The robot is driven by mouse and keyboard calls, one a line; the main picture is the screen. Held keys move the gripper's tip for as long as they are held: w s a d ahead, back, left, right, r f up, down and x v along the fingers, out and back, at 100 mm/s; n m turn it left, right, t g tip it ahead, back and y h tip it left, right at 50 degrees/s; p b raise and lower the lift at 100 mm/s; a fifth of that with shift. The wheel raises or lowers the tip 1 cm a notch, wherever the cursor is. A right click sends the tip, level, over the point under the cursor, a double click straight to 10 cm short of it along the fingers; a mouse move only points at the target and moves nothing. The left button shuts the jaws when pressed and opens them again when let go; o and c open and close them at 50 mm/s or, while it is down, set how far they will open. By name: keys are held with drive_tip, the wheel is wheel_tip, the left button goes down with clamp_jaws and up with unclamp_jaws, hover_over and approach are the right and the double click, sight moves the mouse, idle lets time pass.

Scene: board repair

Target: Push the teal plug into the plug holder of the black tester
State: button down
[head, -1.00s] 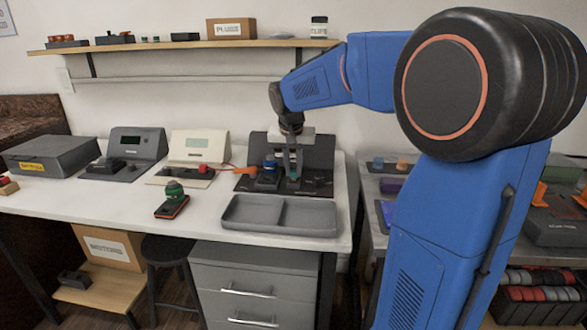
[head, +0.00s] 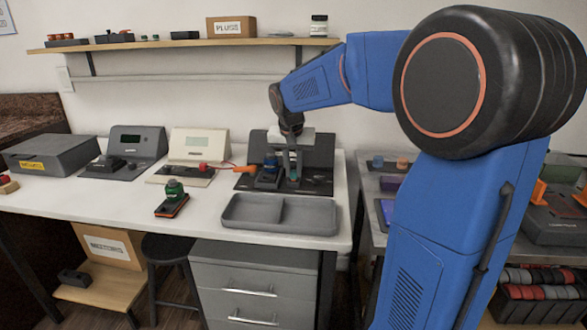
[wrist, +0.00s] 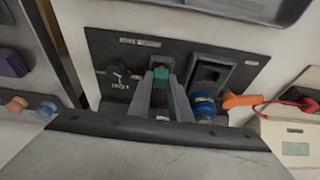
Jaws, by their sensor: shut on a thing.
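The black tester (head: 318,152) stands at the right end of the white bench, with a flat dark panel in front of its raised back. My gripper (wrist: 162,84) points down at this panel and is shut on the teal plug (wrist: 161,72). The plug's teal top shows between the fingertips in the wrist view. The plug holder under it is hidden by the plug and fingers, so I cannot tell how deep the plug sits. In the head view my gripper (head: 292,164) hides most of the plug.
A dark block with a blue knob (wrist: 203,104) stands beside my fingers, with an orange probe (wrist: 242,100) close by. A knob (wrist: 119,75) is on the panel's other side. A grey divided tray (head: 280,228) and a green-topped device (head: 173,197) lie nearer the front.

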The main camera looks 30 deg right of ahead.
sight(293, 172)
drive_tip(key=shift+f, duration=0.15)
drive_tip(key=c, duration=1.3)
unclamp_jaws()
drive_tip(key=shift+o, duration=0.2)
drive_tip(key=shift+r, duration=1.65)
drive_tip(key=shift+r, duration=2.9)
